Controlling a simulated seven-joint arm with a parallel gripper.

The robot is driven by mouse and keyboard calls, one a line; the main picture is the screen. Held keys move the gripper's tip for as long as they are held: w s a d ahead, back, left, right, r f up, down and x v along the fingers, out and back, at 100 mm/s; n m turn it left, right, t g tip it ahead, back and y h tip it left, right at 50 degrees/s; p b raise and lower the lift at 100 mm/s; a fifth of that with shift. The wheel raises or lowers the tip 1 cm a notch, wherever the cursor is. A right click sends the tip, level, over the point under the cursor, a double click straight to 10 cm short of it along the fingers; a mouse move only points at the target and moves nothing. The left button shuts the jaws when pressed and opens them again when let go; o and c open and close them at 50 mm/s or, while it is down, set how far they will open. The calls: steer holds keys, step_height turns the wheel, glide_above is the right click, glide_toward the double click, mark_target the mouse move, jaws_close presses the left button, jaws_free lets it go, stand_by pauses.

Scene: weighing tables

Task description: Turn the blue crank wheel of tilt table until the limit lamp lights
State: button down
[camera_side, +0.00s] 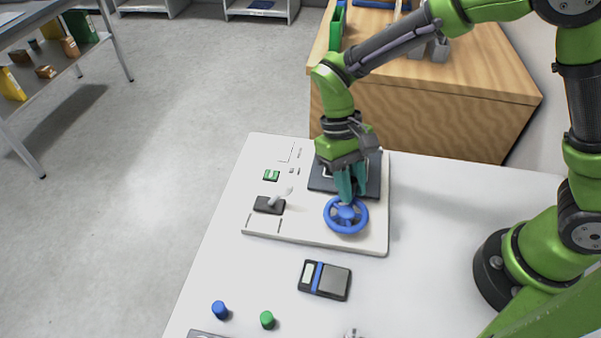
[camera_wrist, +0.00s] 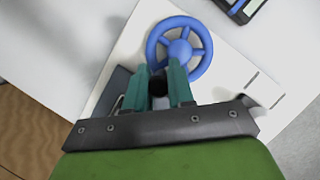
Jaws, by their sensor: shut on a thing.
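The blue crank wheel (camera_side: 346,215) lies on the white base plate (camera_side: 309,237), at its near right part. It also shows in the wrist view (camera_wrist: 180,48), with spokes and a round hub. My gripper (camera_side: 350,196) reaches down to the wheel from its far side. In the wrist view the teal fingers (camera_wrist: 160,80) stand a little apart, with a dark round knob (camera_wrist: 158,84) between them at the wheel's rim. The fingers are shut on this knob. A dark tilt table plate (camera_side: 320,179) sits behind the wheel, partly hidden by my gripper. I cannot make out a lit limit lamp.
A grey lever on a black block (camera_side: 269,205) and a green part (camera_side: 271,175) sit on the left of the base plate. A small scale (camera_side: 324,280), a blue weight (camera_side: 219,310) and a green weight (camera_side: 267,320) stand nearer. The white table right of the plate is clear.

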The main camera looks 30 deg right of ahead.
steer(key=shift+s+d+m+t+y, duration=0.15)
steer(key=shift+s+m+y, duration=0.15)
steer(key=shift+m, duration=0.6)
steer(key=shift+s+d+m+t+y, duration=0.15)
steer(key=shift+m+y, duration=0.2)
steer(key=shift+m, duration=0.55)
steer(key=shift+s+d+m+t+y, duration=0.15)
steer(key=shift+s+m+y, duration=0.15)
steer(key=shift+m, duration=0.6)
steer(key=shift+r, duration=0.1)
steer(key=c, duration=1)
jaws_free()
steer(key=shift+o, duration=0.2)
steer(key=v, duration=1.6)
steer(key=shift+w+d+r, duration=0.15)
steer(key=shift+w+r, duration=0.15)
